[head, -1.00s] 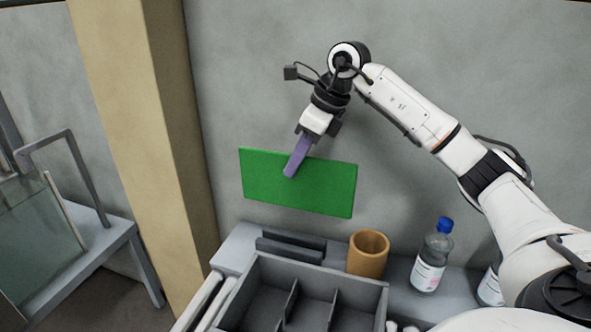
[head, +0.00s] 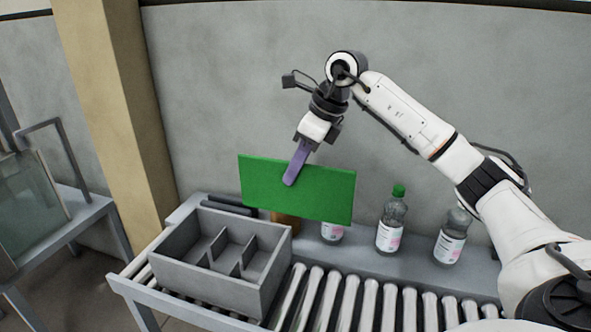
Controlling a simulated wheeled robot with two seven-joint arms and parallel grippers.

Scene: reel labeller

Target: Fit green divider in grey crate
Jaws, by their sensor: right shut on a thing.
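The green divider (head: 325,194) is a flat green panel, held upright and slightly tilted in the air. My right gripper (head: 292,178), with purple fingers, is shut on its upper edge near the middle. The grey crate (head: 268,287) sits below and to the left on a roller conveyor. Inside it, grey partitions (head: 221,246) form several compartments. The divider hangs above and behind the crate's right side, apart from it. My left gripper is out of view.
Bottles (head: 391,222) stand on the grey ledge behind the conveyor, one partly hidden by the divider. An orange-brown cup (head: 284,224) is mostly hidden behind it. Rollers (head: 345,300) right of the crate are clear. A beige post (head: 115,120) stands at left.

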